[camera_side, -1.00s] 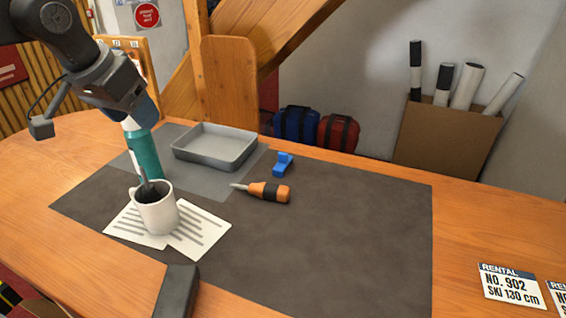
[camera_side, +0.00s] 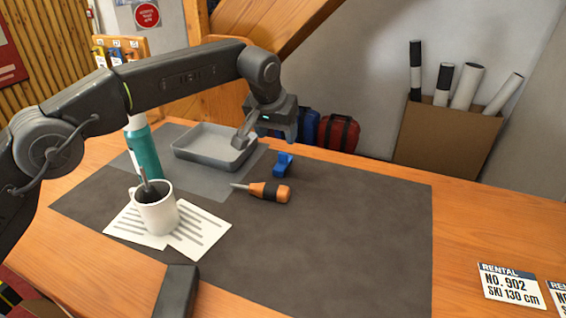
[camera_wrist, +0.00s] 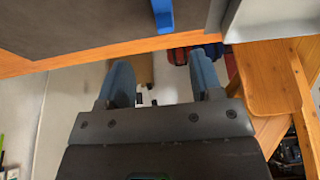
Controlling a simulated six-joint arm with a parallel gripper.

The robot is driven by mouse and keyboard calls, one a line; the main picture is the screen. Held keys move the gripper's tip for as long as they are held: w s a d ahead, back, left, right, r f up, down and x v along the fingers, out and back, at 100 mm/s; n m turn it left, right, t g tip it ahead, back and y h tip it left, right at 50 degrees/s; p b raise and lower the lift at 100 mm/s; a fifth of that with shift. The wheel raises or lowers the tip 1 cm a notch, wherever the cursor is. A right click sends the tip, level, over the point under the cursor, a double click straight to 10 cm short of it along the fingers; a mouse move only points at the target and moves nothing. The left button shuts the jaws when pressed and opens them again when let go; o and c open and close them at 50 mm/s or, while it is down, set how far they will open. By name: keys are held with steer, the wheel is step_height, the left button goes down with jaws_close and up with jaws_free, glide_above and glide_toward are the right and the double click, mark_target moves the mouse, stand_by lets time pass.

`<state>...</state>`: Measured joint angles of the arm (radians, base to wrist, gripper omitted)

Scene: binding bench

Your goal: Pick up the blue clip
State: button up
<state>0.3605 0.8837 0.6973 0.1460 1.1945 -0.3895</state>
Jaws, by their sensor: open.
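The blue clip (camera_side: 283,164) lies on the dark mat, just right of the grey tray and behind the screwdriver. In the wrist view only part of the clip (camera_wrist: 163,14) shows, at the top edge. My gripper (camera_side: 282,138) is above and slightly behind the clip in the side view, apart from it. In the wrist view its two blue-grey fingers (camera_wrist: 163,84) are spread with nothing between them.
A grey tray (camera_side: 213,162) stands left of the clip. An orange and black screwdriver (camera_side: 265,192) lies in front of it. A white mug (camera_side: 157,213), papers (camera_side: 200,238) and a teal bottle (camera_side: 145,155) are at left. The mat's right side (camera_side: 360,230) is clear.

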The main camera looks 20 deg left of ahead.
mark_target(282, 158)
steer(key=x, duration=0.6)
steer(key=shift+f, duration=0.15)
steer(key=shift+a+x, duration=0.15)
steer(key=shift+x, duration=1.2)
steer(key=shift+a+x, duration=0.1)
steer(key=shift+x, duration=1.2)
steer(key=shift+c, duration=0.2)
steer(key=c, duration=1)
steer(key=shift+o, duration=0.2)
